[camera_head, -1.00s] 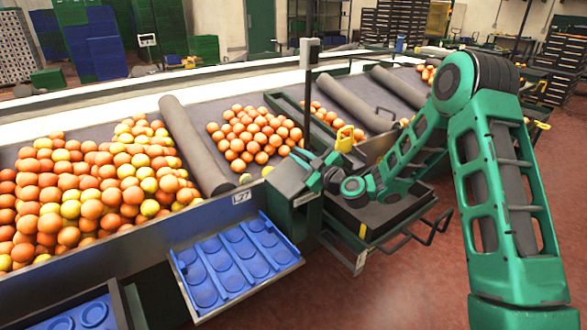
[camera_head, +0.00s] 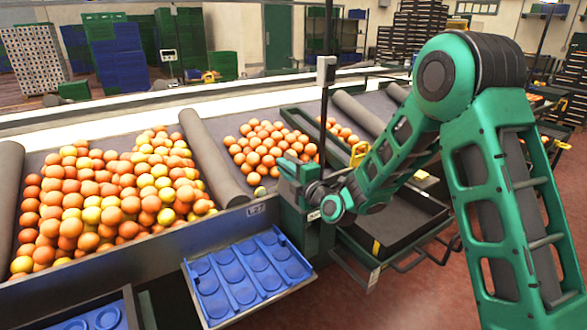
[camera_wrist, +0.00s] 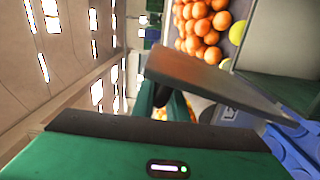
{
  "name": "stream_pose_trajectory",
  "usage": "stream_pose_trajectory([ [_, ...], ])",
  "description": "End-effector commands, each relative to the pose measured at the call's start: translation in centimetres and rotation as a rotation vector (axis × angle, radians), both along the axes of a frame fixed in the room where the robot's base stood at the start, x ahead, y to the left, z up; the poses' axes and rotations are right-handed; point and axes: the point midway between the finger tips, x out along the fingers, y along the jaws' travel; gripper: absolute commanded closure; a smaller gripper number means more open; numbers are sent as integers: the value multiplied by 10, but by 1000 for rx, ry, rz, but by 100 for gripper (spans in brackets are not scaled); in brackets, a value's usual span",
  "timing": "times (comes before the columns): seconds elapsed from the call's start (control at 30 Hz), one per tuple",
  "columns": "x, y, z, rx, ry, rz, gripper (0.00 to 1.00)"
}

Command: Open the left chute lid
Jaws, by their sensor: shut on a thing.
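The left chute is a green box (camera_head: 298,225) at the right end of the front conveyor in the head view. Its green lid (camera_head: 288,168) stands tilted up at the top of the box. My gripper (camera_head: 306,178) is at the lid and shut on it; the contact is small and partly hidden by my wrist. In the wrist view, my gripper (camera_wrist: 165,90) shows at the centre, with a flat grey-brown slab, seemingly the lid's edge, running right from it.
Oranges and yellow fruit (camera_head: 110,195) fill the conveyor at left; more oranges (camera_head: 265,147) lie behind the grey roller (camera_head: 213,157). A blue tray (camera_head: 248,275) sits in front. A black open tray (camera_head: 400,218) lies below my forearm. A yellow handle (camera_head: 359,153) is near it.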

Motion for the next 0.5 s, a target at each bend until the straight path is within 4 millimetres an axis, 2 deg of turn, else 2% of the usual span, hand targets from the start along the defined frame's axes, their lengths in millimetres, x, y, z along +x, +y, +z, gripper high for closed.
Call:
stream_pose_trajectory([
  [0.2,-9,15,-1,-103,-65,2,100],
  [0.5,-14,23,-5,-172,-104,0,100],
])
